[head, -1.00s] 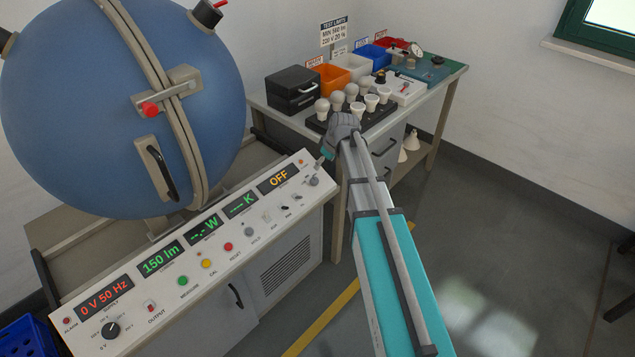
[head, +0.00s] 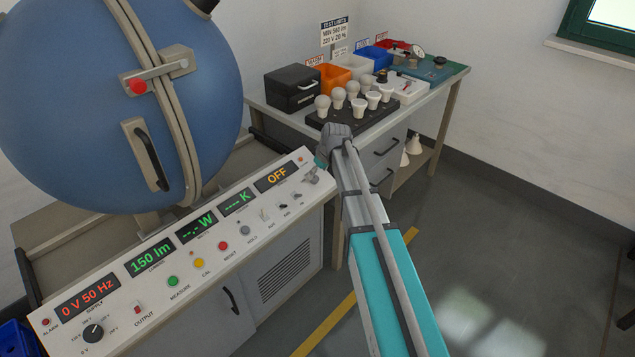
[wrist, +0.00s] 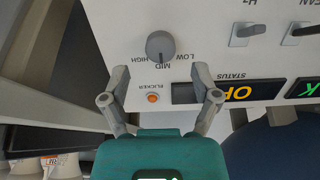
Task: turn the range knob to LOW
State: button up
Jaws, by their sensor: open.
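The range knob (wrist: 160,46) is a round grey knob at the right end of the white sloping panel. No contact shows. In the head view my gripper (head: 318,166) is over the panel's right end, close to the knob (head: 311,180), which is small and partly crowded by it.
The panel (head: 190,270) carries displays, buttons and toggle switches left of the knob. An orange flicker button (wrist: 152,98) lies between my fingers in the wrist view. A large blue sphere (head: 80,110) stands behind. A bench with bulbs in a black tray (head: 340,127) is beyond.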

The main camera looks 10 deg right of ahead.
aim_at(315, 178)
jog(key=shift+b+x, duration=1.45)
jog(key=shift+x, duration=0.4)
